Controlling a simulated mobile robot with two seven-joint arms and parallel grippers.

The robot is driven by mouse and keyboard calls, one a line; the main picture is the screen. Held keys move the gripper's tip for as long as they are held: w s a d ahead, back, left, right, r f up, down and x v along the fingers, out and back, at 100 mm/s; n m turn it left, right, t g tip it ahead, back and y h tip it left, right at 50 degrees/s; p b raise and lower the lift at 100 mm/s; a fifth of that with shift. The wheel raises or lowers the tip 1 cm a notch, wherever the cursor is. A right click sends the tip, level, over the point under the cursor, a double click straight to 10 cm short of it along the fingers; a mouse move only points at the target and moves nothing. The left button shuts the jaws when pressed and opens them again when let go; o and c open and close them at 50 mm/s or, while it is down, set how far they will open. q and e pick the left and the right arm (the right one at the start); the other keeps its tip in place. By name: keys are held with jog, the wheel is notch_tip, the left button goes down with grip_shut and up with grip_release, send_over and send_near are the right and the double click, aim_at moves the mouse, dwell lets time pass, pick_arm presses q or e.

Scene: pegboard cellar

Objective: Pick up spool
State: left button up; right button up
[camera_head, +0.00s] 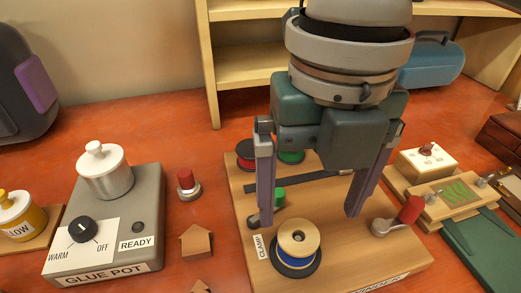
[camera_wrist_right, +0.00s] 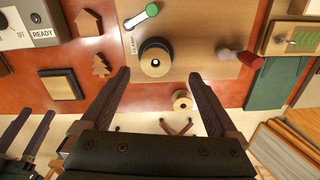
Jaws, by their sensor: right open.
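A wooden spool (camera_head: 298,238) with a dark and blue lower part stands upright on the wooden winder board (camera_head: 240,190). It also shows from above in the right wrist view (camera_wrist_right: 155,58). My right gripper (camera_head: 306,215) is open and empty, pointing down, with its fingers apart above and behind the spool in the head view. In the right wrist view its fingertips (camera_wrist_right: 158,76) are on either side, short of the spool. My left gripper (camera_wrist_right: 27,118) shows at the left edge of the right wrist view, fingers apart; it is out of the head view.
A red-handled crank (camera_head: 405,215) stands right of the spool. Red (camera_head: 245,152) and green (camera_head: 291,157) spools sit at the board's back. A glue pot (camera_head: 105,170) stands left, with small wooden shapes (camera_head: 195,241) between. A green mat (camera_head: 480,245) lies right.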

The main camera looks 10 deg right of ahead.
aim_at(298, 238)
jog(key=f, duration=0.6)
jog(key=shift+a+f, duration=0.3)
jog(key=shift+f, duration=0.05)
jog(key=shift+r, duration=0.15)
grip_shut()
dwell(0.3)
